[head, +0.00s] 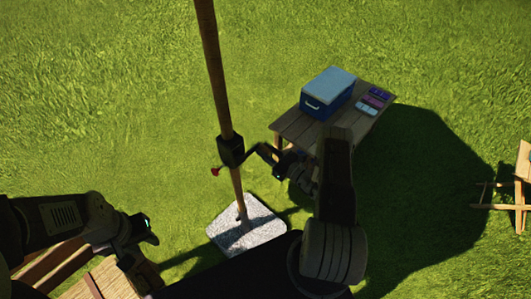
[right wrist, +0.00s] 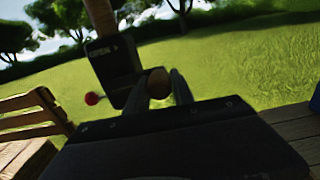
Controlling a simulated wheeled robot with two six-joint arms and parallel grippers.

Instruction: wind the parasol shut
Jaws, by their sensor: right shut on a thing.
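The parasol's wooden pole (head: 215,70) rises from a speckled stone base (head: 262,235). A black crank housing (head: 231,150) is on the pole, with a red knob (head: 215,171) at its left; both also show in the right wrist view, the housing (right wrist: 108,62) and the red knob (right wrist: 91,98). A dark crank arm (head: 255,149) reaches right from the housing. My right gripper (head: 279,161) is shut on the brown crank handle (right wrist: 158,83), which sits between its fingers. My left gripper (head: 150,229) is left of the base, apart from the pole; its fingers are unclear. The canopy is out of view.
A wooden table (head: 290,122) at the back right carries a blue cooler box (head: 328,93) and several small coloured items (head: 373,100). Wooden furniture (head: 522,190) stands at the right edge, and more slatted wood (head: 105,280) is at the lower left. Open grass surrounds the pole.

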